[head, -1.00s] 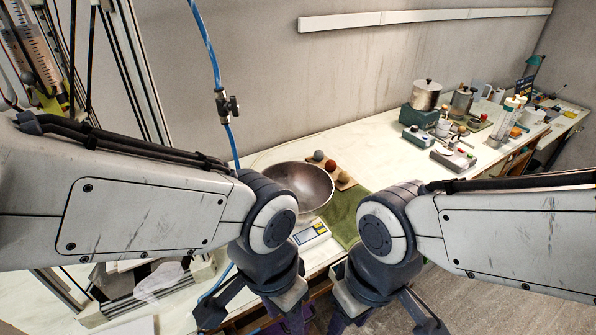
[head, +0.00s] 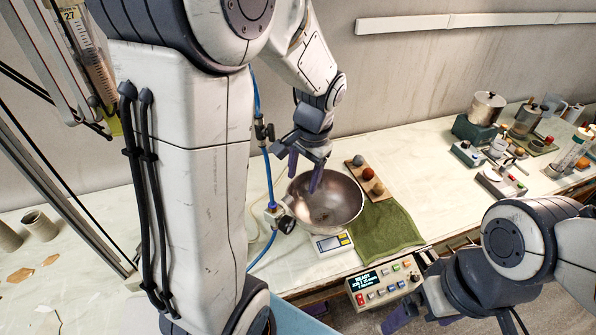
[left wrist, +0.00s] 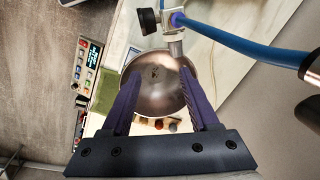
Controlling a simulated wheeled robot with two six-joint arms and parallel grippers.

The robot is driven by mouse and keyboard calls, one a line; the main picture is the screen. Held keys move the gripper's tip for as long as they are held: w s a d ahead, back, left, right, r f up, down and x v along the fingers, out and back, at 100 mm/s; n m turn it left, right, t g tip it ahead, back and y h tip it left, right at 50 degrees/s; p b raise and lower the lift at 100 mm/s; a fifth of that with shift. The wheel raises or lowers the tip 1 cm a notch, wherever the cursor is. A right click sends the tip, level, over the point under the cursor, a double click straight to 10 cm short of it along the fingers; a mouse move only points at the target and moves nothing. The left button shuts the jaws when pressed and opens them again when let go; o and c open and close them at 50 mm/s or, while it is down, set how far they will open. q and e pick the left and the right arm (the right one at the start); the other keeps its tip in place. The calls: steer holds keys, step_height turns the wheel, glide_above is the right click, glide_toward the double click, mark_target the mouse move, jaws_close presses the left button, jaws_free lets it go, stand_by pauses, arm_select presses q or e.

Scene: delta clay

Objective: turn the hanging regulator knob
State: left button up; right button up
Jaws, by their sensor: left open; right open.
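The hanging regulator (head: 271,214) is a small metal body on a blue hose, hanging left of the metal bowl. Its black knob (head: 286,224) faces right, by the bowl's rim. In the left wrist view the knob (left wrist: 148,21) is at the top, left of the regulator body (left wrist: 171,16). My left gripper (head: 304,172) is open and empty, pointing down above the bowl; its purple fingers (left wrist: 160,76) are apart from the knob. My right gripper (head: 425,300) is open at the lower right, by the control box, partly hidden by its wrist.
The metal bowl (head: 326,226) stands behind a small scale (head: 333,243). A green cloth (head: 383,230), a board with balls (head: 368,174) and a control box (head: 384,283) lie to the right. A black valve (head: 263,132) sits higher on the hose. Lab gear crowds the back right.

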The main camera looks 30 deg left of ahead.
mark_target(287, 198)
arm_select(q)
steer(key=a+f, duration=0.1)
steer(key=f, duration=0.2)
steer(key=a+f+p, duration=0.1)
steer(key=a+f, duration=0.1)
steer(key=f, duration=0.1)
steer(key=a+f+p, duration=0.1)
steer(key=f, duration=0.3)
steer(key=shift+w+a, duration=0.25)
steer(key=shift+a, duration=0.05)
jaws_close()
